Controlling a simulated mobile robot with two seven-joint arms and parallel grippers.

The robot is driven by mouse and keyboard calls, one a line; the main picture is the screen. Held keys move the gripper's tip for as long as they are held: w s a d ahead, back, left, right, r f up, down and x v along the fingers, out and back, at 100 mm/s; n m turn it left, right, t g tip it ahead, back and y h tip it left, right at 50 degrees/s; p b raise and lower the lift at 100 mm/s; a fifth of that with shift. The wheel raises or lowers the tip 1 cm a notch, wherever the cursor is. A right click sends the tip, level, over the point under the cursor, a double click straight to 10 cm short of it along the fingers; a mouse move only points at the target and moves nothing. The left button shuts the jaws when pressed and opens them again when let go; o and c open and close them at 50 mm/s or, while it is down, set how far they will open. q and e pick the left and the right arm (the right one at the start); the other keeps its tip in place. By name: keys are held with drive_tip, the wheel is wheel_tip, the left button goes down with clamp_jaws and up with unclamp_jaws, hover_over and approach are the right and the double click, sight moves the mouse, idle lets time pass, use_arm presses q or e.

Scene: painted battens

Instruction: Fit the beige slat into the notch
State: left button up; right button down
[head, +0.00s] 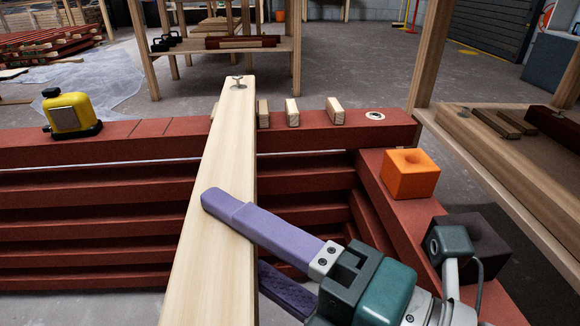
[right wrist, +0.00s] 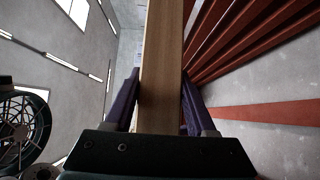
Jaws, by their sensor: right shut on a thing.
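The beige slat (head: 218,180) runs from the bottom of the head view up across the red beam (head: 110,143). Its far end, with a small metal fitting (head: 239,84), reaches past the beam. My right gripper (head: 236,236) is shut on the slat, one purple finger over its top and the other partly hidden beneath. The right wrist view shows the slat (right wrist: 162,60) between both fingers (right wrist: 162,105). Small pale blocks (head: 292,112) stand along the beam; one is partly behind the slat. The notch is not clearly visible; I cannot tell whether the slat touches the beam. My left gripper is out of view.
A yellow tool (head: 72,115) sits on the beam at left. An orange block (head: 411,174) and a dark block (head: 478,245) sit on the red side beam at right. A wooden bench (head: 222,52) stands behind, with a wooden rack (head: 490,150) at right. Grey floor lies between.

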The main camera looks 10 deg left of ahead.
drive_tip(key=shift+f+b, duration=0.5)
drive_tip(key=shift+c, duration=0.8)
unclamp_jaws()
drive_tip(key=shift+w, duration=0.1)
drive_tip(key=shift+f, duration=0.15)
drive_tip(key=p+v, duration=0.3)
drive_tip(key=v, duration=0.7)
